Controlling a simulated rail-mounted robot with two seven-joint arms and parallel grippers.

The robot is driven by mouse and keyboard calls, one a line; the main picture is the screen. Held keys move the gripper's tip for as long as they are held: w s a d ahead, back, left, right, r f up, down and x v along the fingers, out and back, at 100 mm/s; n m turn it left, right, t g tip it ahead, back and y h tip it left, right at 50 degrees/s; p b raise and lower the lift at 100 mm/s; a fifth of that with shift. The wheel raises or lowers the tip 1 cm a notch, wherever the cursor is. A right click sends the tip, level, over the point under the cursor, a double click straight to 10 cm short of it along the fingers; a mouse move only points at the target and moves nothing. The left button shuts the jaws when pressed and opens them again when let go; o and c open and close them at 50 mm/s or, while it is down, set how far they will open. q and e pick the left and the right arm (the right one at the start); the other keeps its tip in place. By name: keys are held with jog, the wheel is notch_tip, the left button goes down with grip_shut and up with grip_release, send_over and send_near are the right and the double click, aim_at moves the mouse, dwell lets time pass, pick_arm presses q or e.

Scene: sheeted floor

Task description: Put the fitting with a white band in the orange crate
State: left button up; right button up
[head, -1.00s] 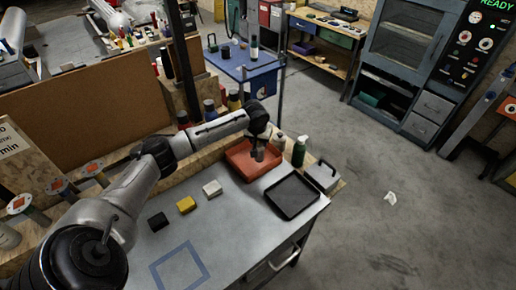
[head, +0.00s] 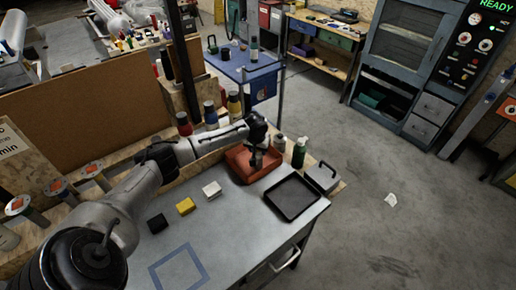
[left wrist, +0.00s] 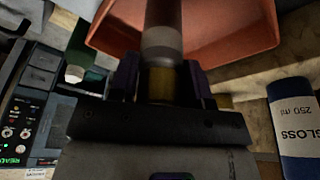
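The orange crate (head: 238,163) sits at the far end of the grey bench, and its orange walls fill the top of the left wrist view (left wrist: 235,30). My left gripper (head: 257,160) points down over the crate's inside. In the left wrist view, my left gripper (left wrist: 162,85) has its dark fingers on either side of the fitting with a white band (left wrist: 162,42). The fitting is a grey cylinder with a pale band and a brass-coloured part between the fingers. Its far end reaches toward the crate; whether it touches the floor cannot be told. My right gripper is not in view.
A black tray (head: 292,197) lies right of the crate, with a green bottle (head: 299,152) and grey box (head: 322,177) behind. Black (head: 157,223), yellow (head: 185,206) and white (head: 211,190) blocks stand left. A blue gloss bottle (left wrist: 296,125) is near the gripper.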

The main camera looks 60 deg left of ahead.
pick_arm(q)
jog(key=o, duration=0.5)
jog(key=shift+c, duration=0.2)
